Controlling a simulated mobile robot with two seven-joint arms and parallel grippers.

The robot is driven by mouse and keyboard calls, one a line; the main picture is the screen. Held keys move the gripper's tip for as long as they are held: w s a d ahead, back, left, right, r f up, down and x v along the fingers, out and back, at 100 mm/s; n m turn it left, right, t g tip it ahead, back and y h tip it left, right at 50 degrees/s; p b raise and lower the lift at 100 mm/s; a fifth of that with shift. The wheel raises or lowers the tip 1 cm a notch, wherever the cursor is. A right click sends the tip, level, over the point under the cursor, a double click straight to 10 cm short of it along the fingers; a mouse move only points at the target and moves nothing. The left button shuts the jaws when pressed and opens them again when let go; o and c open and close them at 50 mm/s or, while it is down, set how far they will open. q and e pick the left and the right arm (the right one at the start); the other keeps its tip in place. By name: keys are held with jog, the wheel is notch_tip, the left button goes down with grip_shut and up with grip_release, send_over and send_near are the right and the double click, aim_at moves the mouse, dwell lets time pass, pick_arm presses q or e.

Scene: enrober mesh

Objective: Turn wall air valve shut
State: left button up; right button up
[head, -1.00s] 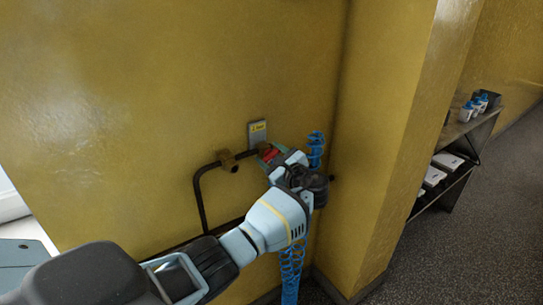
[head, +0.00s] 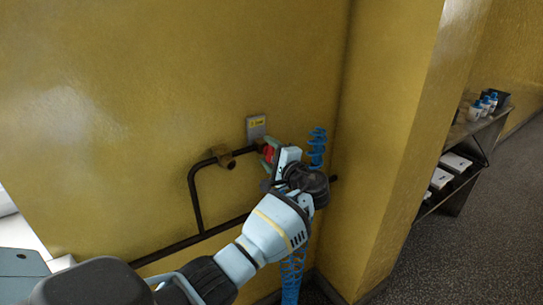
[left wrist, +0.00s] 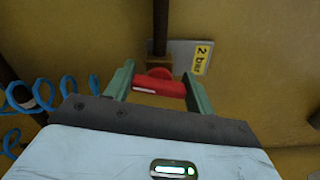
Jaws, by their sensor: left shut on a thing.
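The air valve's red handle (head: 268,153) is on the dark wall pipe, just below a small grey plate with a yellow label (head: 257,125). My left gripper (head: 271,154) is shut on the handle, partly hiding it in the head view. In the left wrist view the red handle (left wrist: 158,87) lies crosswise between the two green fingers, one at each end. The label there (left wrist: 202,58) reads "2 bar". The valve body behind the handle is mostly hidden. My right gripper is not in view.
The dark pipe (head: 193,190) bends down the yellow wall from a brass-coloured fitting (head: 225,160). A blue coiled hose (head: 317,150) hangs close to my left gripper. A wall corner juts out on the right, with a shelf (head: 470,135) of bottles beyond.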

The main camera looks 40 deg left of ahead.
pick_arm(q)
jog(key=shift+f+n+b, duration=0.2)
jog(key=shift+n+b, duration=0.2)
jog(key=shift+n, duration=0.6)
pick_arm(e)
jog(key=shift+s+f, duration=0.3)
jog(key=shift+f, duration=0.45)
pick_arm(q)
jog(key=shift+r, duration=0.1)
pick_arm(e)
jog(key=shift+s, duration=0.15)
pick_arm(q)
jog(key=o, duration=1)
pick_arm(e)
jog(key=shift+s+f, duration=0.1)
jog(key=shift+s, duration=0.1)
pick_arm(q)
jog(key=v, duration=0.8)
jog(key=shift+b, duration=0.35)
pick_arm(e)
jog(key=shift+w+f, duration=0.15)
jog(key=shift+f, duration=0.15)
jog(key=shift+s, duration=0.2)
